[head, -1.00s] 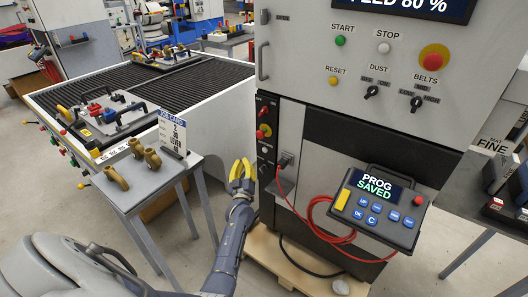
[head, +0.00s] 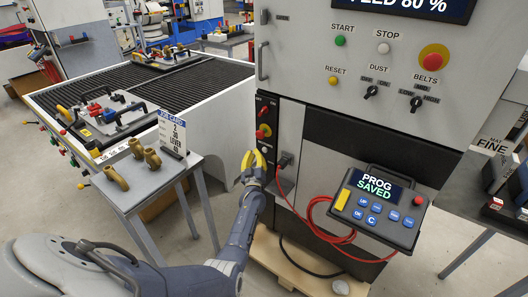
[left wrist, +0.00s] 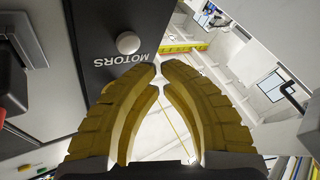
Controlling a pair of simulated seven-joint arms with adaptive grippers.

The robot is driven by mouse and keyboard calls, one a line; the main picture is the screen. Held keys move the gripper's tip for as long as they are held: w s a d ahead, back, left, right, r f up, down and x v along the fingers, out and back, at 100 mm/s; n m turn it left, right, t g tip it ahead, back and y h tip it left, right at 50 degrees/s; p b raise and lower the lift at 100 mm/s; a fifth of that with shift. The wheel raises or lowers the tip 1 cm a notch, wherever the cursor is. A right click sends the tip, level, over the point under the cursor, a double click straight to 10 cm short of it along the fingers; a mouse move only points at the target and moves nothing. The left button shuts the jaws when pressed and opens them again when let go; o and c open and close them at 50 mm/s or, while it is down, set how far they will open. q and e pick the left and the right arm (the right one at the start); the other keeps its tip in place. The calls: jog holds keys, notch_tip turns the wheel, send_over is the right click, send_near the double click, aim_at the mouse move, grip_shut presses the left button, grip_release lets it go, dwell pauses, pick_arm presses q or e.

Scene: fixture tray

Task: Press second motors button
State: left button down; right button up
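The MOTORS button is a round pale grey button (left wrist: 128,43) on a dark panel in the left wrist view, where its label reads upside down. In the head view a small pale button (head: 265,149) sits low on the machine's narrow black side panel (head: 266,175). My left gripper (head: 252,156) is just in front of and below that button. Its yellow fingers also show in the left wrist view (left wrist: 160,76), tips nearly together, with nothing between them. The button lies beyond the tips; I see no contact. My right gripper is out of view.
A red-and-yellow knob (head: 263,131) is just above the button. A pendant (head: 378,208) reading "PROG SAVED" hangs to the right with a red cable (head: 318,222). A small table (head: 150,192) with brass fittings and a job card (head: 172,134) stands left of my arm.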

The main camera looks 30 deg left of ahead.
pick_arm(q)
jog(key=shift+w+d, duration=0.1)
jog(key=shift+w, duration=0.55)
jog(key=shift+w, duration=0.1)
dwell(1.2)
jog(key=shift+w, duration=0.35)
jog(key=shift+w, duration=0.45)
dwell(0.8)
jog(key=shift+s, duration=0.1)
dwell(0.4)
jog(key=shift+s, duration=0.8)
jog(key=shift+s+a, duration=0.15)
jog(key=shift+s, duration=1.1)
jog(key=shift+s+a, duration=0.1)
jog(key=shift+s, duration=1.15)
